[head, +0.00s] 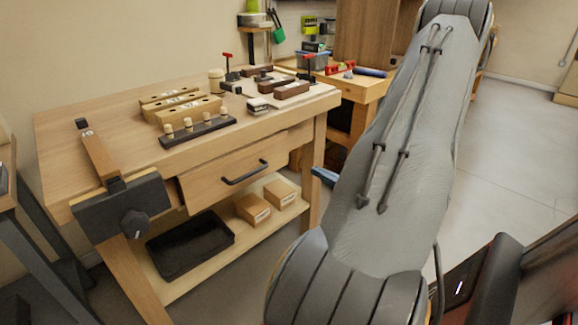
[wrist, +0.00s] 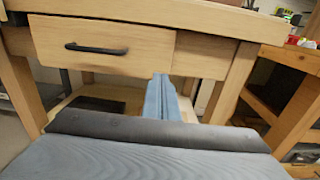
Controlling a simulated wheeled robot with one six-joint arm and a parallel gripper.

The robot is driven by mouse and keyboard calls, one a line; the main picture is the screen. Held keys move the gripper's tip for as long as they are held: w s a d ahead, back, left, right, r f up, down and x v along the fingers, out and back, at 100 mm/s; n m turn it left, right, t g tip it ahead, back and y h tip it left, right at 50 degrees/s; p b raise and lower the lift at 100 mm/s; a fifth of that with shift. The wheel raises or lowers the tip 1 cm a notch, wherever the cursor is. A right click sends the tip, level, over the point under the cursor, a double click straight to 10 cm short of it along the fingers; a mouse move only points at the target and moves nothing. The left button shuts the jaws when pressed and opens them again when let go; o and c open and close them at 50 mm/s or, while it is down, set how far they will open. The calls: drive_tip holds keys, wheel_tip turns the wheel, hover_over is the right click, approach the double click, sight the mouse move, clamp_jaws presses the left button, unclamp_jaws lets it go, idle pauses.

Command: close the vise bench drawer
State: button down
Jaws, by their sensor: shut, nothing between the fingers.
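The wooden vise bench (head: 90,130) stands at the left of the head view, with a dark vise (head: 125,208) on its front left corner. Its drawer (head: 215,183) has a black bar handle (head: 245,172) and appears to stand out a little from the bench front. In the wrist view the drawer front (wrist: 140,55) fills the upper left, with its handle (wrist: 97,49) left of my gripper. My gripper (head: 316,171) has blue fingers, shut and empty, to the right of the handle. In the wrist view the fingertips (wrist: 161,78) show near the drawer's lower right corner; contact cannot be told.
Wooden blocks (head: 185,106) and a dark peg rack (head: 200,130) stand on the bench top. A lower shelf (head: 190,280) holds a black tray (head: 190,246) and cardboard boxes (head: 253,208). A second bench (head: 358,92) stands behind. The floor at right is open.

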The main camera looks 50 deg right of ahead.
approach(283, 152)
drive_tip(key=w, duration=0.6)
drive_tip(key=shift+w+r, duration=0.15)
drive_tip(key=shift+w, duration=0.05)
